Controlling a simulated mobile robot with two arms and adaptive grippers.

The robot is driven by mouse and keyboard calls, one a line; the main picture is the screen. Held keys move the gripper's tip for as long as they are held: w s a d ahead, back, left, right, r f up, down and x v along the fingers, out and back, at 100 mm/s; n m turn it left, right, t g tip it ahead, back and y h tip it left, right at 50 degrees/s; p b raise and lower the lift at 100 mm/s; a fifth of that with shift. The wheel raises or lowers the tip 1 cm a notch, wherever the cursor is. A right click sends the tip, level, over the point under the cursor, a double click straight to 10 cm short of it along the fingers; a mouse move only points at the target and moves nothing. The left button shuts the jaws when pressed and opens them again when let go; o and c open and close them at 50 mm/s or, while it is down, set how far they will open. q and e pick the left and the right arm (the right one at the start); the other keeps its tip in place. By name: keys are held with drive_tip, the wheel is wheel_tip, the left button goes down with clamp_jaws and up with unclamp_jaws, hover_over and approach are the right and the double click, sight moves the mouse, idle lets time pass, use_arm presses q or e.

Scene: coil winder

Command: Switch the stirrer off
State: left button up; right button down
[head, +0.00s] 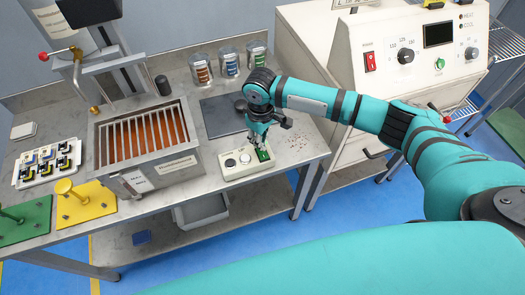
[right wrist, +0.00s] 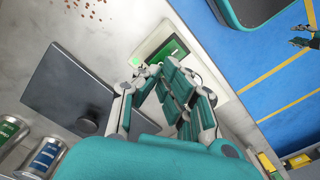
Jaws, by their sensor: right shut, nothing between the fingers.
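The control box (head: 240,164) is a pale unit on the front of the steel bench, with a black knob, a light round knob and a green rocker switch (head: 264,155). In the right wrist view the green switch (right wrist: 170,49) lies just beyond the fingertips, with a small lit green spot beside it. My right gripper (head: 257,146) points down over the switch end of the box, shut and empty. Whether its tips touch the switch cannot be told. Small dark finger-like shapes at the right edge of the right wrist view may be my left gripper (right wrist: 302,36).
A tank with a slatted grate (head: 145,142) stands left of the box. A dark flat plate (head: 222,115) lies behind it, with several jars (head: 229,62) at the back. A large cream machine (head: 420,60) stands right of the bench. Small brown bits lie right of the gripper.

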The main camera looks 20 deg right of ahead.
drive_tip(key=shift+s+f+b, duration=0.1)
drive_tip(key=shift+f+b, duration=0.35)
drive_tip(key=shift+f, duration=0.85)
idle(0.7)
drive_tip(key=shift+r+p, duration=0.8)
drive_tip(key=shift+p, duration=0.2)
wheel_tip(320, 180, up, 6)
drive_tip(key=p, duration=0.6)
drive_tip(key=shift+f, duration=0.3)
